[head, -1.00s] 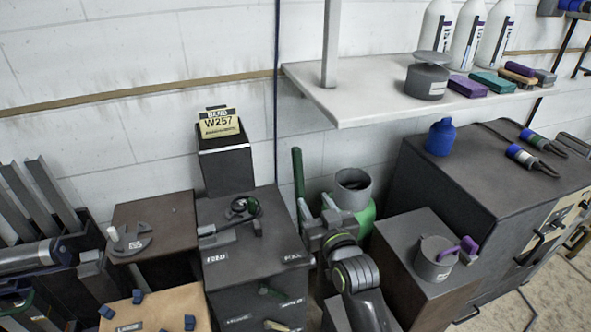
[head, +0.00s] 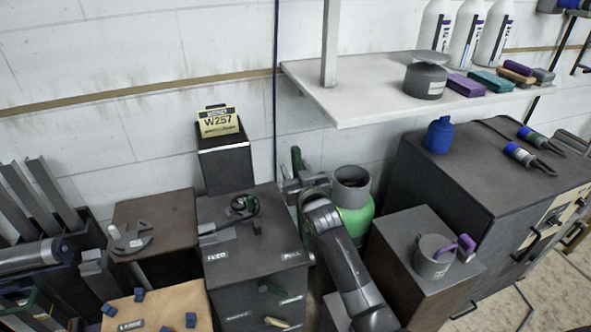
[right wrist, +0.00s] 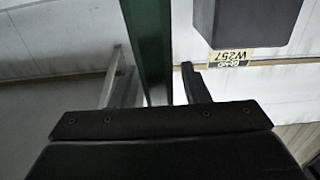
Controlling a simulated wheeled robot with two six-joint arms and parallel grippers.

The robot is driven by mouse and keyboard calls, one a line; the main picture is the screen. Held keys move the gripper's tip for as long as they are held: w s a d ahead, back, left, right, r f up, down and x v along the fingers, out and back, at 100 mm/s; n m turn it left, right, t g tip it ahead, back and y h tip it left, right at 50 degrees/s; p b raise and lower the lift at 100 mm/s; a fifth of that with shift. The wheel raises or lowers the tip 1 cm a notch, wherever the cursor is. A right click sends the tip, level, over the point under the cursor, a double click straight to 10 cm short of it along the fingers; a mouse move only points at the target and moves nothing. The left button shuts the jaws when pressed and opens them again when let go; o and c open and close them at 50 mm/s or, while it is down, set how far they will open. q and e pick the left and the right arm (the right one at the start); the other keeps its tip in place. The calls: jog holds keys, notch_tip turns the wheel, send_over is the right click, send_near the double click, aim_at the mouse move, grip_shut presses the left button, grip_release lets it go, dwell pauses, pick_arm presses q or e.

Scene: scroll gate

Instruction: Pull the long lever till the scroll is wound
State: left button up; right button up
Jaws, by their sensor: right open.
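A long dark green lever (head: 296,158) stands upright behind the dark cabinet, near the wall. Its lower part is hidden by my right gripper in the head view. My right gripper (head: 293,188) is at the lever and open. In the right wrist view the green lever (right wrist: 149,45) runs between the two fingers of the right gripper (right wrist: 155,88), closer to the right finger; I cannot tell whether it touches. I cannot make out a scroll for certain. My left gripper is not in view.
A dark box with a yellow W257 card (head: 218,123) stands on the cabinet (head: 255,262). A green cylinder with a grey top (head: 355,215) is just right of my gripper. A white shelf (head: 345,100) overhangs at the right. A grey mug (head: 432,258) sits on a box.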

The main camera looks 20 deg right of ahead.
jog(key=shift+w, duration=0.1)
grip_shut()
dwell(0.4)
